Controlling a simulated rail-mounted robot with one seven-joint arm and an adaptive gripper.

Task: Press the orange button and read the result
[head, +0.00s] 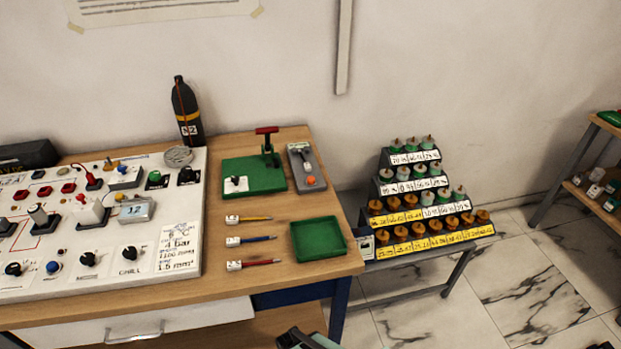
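The orange button (310,181) is a small round knob at the near end of a narrow grey device (318,187). The device lies on the wooden workbench (230,291), right of a green base plate (268,182). A dark part sits at the far end of the device; I cannot make out a reading there. A small display box (137,210) on the white control panel shows what looks like 12. No gripper fingers show. A dark and grey-green part at the bottom edge may be mine, well away from the button.
A green tray (319,238) and several pens lie in front. A black bottle (186,112) stands behind the panel. A stepped rack (427,242) of labelled pieces stands right of the bench.

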